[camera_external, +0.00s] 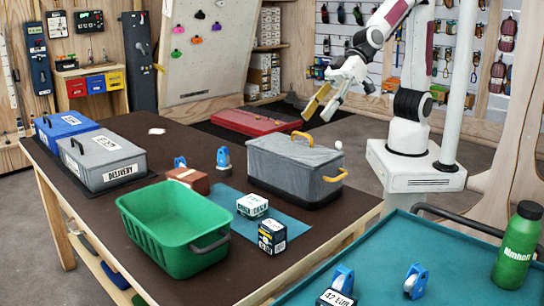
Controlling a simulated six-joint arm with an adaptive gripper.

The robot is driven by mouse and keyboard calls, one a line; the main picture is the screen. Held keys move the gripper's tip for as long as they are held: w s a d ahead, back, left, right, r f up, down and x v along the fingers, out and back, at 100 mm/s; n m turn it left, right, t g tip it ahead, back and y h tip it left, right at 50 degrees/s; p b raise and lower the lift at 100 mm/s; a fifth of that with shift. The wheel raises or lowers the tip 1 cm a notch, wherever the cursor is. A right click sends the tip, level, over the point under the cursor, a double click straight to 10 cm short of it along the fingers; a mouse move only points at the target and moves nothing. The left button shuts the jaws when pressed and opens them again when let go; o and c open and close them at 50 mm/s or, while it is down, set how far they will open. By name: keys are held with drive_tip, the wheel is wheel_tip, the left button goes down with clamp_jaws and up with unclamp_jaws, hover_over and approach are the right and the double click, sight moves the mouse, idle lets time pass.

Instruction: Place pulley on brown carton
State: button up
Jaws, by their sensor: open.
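My gripper (319,106) is open, high above the far right side of the dark table. It looks empty and is apart from the task's objects. The brown carton (187,180) is a small box lying on the dark table, left of the grey toolbox. A blue and grey pulley (223,160) stands behind and right of the carton. Another small blue pulley-like item (180,162) is just behind the carton. A similar blue pulley (415,282) stands on the teal table at the front right. One more blue item (342,279) is there, at a price-labelled box.
A grey toolbox (296,172) with yellow handles stands between my gripper and the carton. A green basket (172,226), small labelled boxes (252,206) (272,237) and a grey delivery case (101,160) surround the carton. A green bottle (518,245) stands on the teal table.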

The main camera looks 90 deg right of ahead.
drive_tip(key=s+a+f+n+y, duration=0.15)
drive_tip(key=a+f, duration=0.25)
drive_tip(key=a, duration=0.9)
drive_tip(key=n+t+y, duration=0.1)
drive_tip(key=n+t, duration=0.1)
approach(419, 265)
drive_tip(key=x, duration=0.3)
drive_tip(key=shift+f, duration=0.2)
drive_tip(key=shift+x, duration=1.25)
drive_tip(key=shift+w, duration=0.1)
